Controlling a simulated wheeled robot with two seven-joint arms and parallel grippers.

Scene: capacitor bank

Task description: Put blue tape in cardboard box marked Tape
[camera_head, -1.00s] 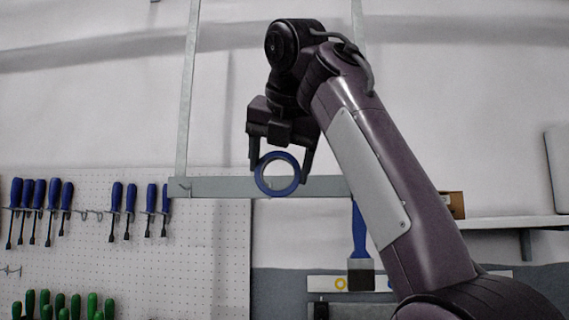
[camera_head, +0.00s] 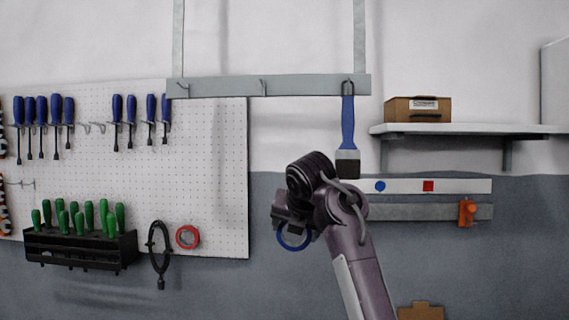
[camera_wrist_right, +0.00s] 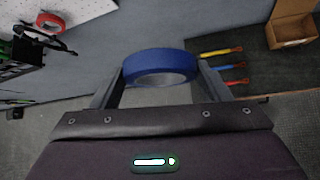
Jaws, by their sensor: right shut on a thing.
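The blue tape (camera_head: 293,237) is a ring held in my right gripper (camera_head: 292,228), low in front of the grey wall in the head view. In the right wrist view the blue tape (camera_wrist_right: 160,66) sits between the two fingers of my right gripper (camera_wrist_right: 160,80), which is shut on it. A closed cardboard box (camera_head: 417,109) with a white label stands on the shelf; its text is too small to read. The top of another cardboard box (camera_head: 421,312) shows at the bottom edge. An open cardboard box (camera_wrist_right: 291,24) is at the upper right of the wrist view. My left gripper is out of view.
The pegboard (camera_head: 220,180) at left holds screwdrivers and a red tape ring (camera_head: 187,237). A blue-handled brush (camera_head: 348,130) hangs from the grey rail (camera_head: 225,87). The white shelf (camera_head: 480,128) juts out at right. Several coloured-handled tools (camera_wrist_right: 222,67) lie near the open box.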

